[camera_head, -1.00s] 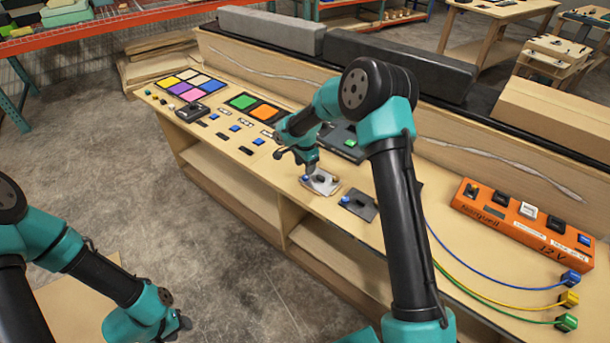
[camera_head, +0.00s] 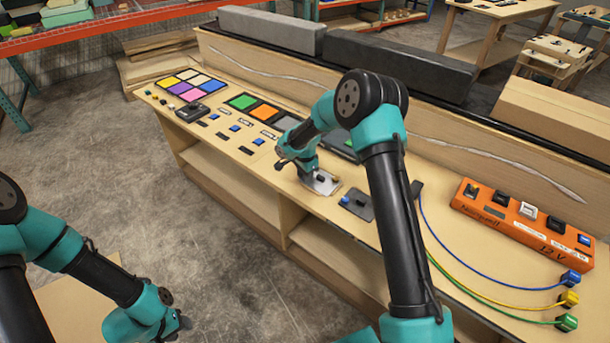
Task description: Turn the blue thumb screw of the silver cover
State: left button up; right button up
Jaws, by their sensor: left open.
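The silver cover (camera_head: 327,186) lies on the console top, just left of a dark plate. Its blue thumb screw, at the cover's left side, is hidden behind my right gripper. My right gripper (camera_head: 306,178) points down over the cover's left part. Its fingertips are too small and covered to tell whether they are shut or touch the screw. My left gripper (camera_head: 182,324) hangs low at the bottom left, open and empty, well away from the console.
The dark plate (camera_head: 362,207) with a blue knob (camera_head: 345,200) sits right of the cover. An orange power box (camera_head: 520,222) stands farther right, with coloured cables. Colour tiles and small switches fill the left of the console (camera_head: 225,160).

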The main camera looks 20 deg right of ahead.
jog(key=c, duration=0.4)
